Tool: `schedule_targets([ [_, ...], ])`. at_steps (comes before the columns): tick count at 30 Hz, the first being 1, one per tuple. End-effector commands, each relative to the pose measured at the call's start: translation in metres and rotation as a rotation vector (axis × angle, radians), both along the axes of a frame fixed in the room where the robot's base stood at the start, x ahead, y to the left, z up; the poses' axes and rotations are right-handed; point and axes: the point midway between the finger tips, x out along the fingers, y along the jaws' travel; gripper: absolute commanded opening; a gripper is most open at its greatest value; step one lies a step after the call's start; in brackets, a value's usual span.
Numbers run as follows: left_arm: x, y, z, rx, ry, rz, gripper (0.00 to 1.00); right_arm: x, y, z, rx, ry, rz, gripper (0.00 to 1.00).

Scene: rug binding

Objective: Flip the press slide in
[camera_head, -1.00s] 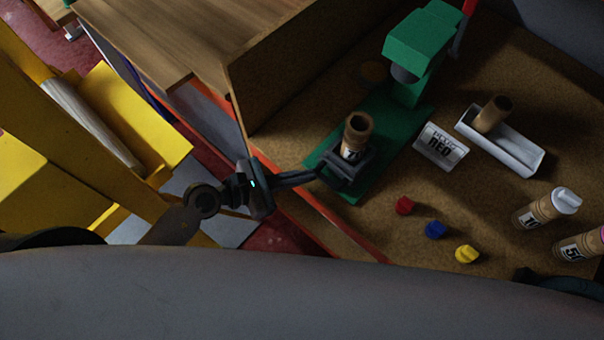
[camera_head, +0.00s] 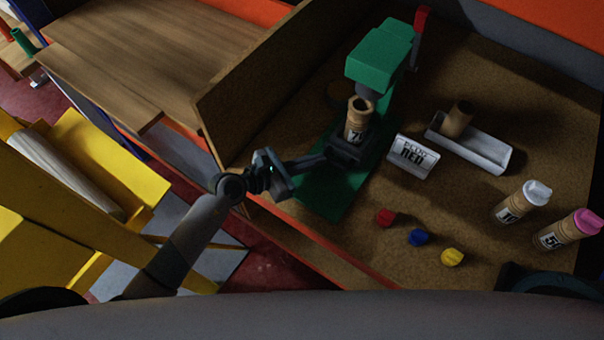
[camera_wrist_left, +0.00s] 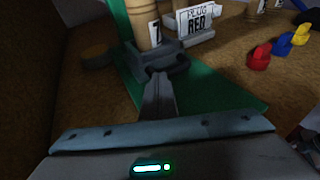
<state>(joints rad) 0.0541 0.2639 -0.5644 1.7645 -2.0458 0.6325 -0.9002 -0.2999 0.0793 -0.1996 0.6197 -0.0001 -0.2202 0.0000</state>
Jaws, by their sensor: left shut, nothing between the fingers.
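The green press (camera_head: 380,55) stands on a long green base (camera_head: 325,195) on the cork-brown bench. Its dark slide (camera_head: 350,150) sits on that base near the press head and carries an upright tan tube (camera_head: 357,122) with a partly hidden label. The tube's top is close to the head's underside; whether they touch is unclear. My left gripper (camera_head: 325,160) is shut and empty, its fingertips at the near side of the slide. In the left wrist view the fingertips (camera_wrist_left: 160,82) meet or nearly meet the slide (camera_wrist_left: 158,60). My right gripper is not in view.
A sign reading RED (camera_head: 413,156) and a white tray (camera_head: 470,148) with a tube lie right of the press. Red (camera_head: 385,216), blue (camera_head: 418,237) and yellow (camera_head: 452,257) plugs lie in front. Two capped tubes stand at right. A brown panel (camera_head: 270,80) rises behind left.

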Motion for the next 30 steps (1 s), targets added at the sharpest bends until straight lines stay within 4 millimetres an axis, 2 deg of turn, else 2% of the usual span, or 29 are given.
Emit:
schedule_targets([
  [3,0.014,-0.01,-0.001,0.0,0.0,-0.001,0.0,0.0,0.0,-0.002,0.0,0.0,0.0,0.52],
  [10,0.029,-0.021,-0.001,0.001,0.0,-0.001,0.0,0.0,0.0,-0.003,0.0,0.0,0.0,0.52],
  [30,0.034,-0.023,0.001,-0.002,-0.002,0.0,0.0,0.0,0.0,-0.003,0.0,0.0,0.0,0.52],
])
